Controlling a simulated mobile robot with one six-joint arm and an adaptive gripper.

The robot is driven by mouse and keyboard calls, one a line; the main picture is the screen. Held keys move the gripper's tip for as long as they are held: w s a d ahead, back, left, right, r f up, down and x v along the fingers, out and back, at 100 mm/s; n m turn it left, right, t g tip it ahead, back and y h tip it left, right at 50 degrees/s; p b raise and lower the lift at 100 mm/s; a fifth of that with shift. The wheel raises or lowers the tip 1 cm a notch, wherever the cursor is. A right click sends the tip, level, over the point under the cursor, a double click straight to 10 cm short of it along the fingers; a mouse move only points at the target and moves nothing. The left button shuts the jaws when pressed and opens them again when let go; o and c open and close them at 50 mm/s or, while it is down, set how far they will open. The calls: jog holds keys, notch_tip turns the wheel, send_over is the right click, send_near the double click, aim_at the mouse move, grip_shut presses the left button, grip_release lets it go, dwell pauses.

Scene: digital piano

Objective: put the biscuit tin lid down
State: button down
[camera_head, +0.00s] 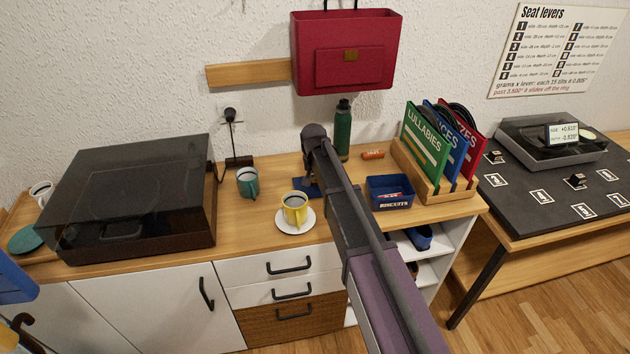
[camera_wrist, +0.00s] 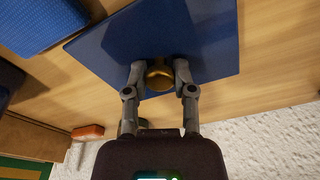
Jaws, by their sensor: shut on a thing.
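The biscuit tin lid (camera_wrist: 216,38) is a flat blue plate with a brass knob (camera_wrist: 159,76). My gripper (camera_wrist: 159,72) is shut on the knob, with one finger on each side. In the head view a corner of the lid (camera_head: 305,188) shows low over the wooden counter, behind the yellow cup; my arm hides the rest. I cannot tell whether the lid touches the counter. The open blue biscuit tin (camera_head: 390,203), marked BISCUITS, stands to the right of my arm with something reddish inside.
A teal mug (camera_head: 247,182) is to the left. A green bottle (camera_head: 343,131) and an orange object (camera_head: 372,154) stand behind. A record rack (camera_head: 450,190) is at right.

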aim_at(314, 188)
jog(key=shift+f, duration=0.15)
jog(key=shift+c, duration=2.2)
grip_release()
jog(key=shift+r, duration=0.25)
notch_tip(314, 188, up, 12)
jog(key=s+p, duration=0.1)
jog(key=p, duration=1.1)
jog(key=shift+s+r+p, duration=0.15)
jog(key=shift+s+p, duration=0.05)
jog(key=shift+p, duration=0.15)
jog(key=shift+a, duration=0.1)
jog(key=s+d+n+g, duration=0.1)
jog(key=s+d, duration=2.2)
jog(key=s, duration=0.1)
jog(key=shift+s+d, duration=0.2)
jog(key=shift+s, duration=0.1)
